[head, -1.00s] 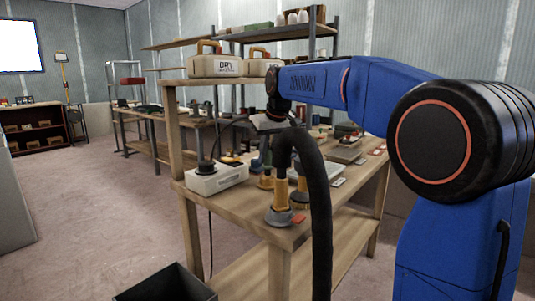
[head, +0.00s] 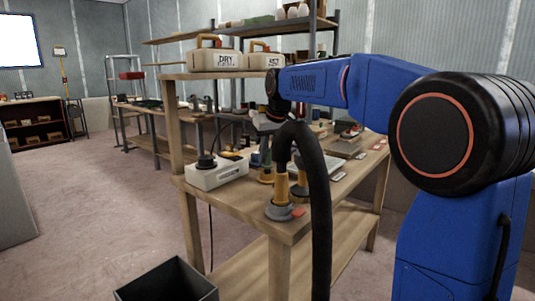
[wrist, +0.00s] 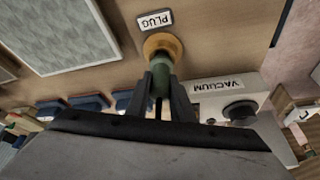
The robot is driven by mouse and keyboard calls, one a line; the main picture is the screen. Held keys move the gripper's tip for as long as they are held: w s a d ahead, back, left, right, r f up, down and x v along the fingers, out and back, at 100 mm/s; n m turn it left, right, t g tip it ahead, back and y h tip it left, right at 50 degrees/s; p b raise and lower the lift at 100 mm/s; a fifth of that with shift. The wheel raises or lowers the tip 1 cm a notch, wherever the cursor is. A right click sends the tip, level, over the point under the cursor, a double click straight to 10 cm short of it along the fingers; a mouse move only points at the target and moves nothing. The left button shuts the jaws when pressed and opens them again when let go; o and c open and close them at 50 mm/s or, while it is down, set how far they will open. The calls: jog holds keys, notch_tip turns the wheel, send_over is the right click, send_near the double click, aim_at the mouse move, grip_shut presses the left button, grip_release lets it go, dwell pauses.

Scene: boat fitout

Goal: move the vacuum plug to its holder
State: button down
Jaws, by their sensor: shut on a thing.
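My gripper (wrist: 160,95) is shut on the green vacuum plug (wrist: 161,78), with its fingers on both sides of it. A dark cord shows between the fingers. The plug's far end overlaps the round tan holder (wrist: 153,44) beside the "PLUG" label (wrist: 155,19). I cannot tell whether the plug is seated or just above it. The white vacuum box (wrist: 256,84) with a black knob is to the right in the wrist view. In the head view the vacuum box (head: 217,176) sits on the bench, and my gripper is small and mostly hidden there.
The wooden bench (head: 325,205) has an orange-and-grey nozzle (head: 281,195) near its front corner. A thick black hose (head: 320,200) crosses in front. A dark bin (head: 165,282) is on the floor. A light panel (wrist: 70,35) lies left of the holder.

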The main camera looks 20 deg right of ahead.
jog(key=shift+f, duration=0.55)
jog(key=c, duration=1.5)
grip_release()
jog(key=shift+o, duration=0.2)
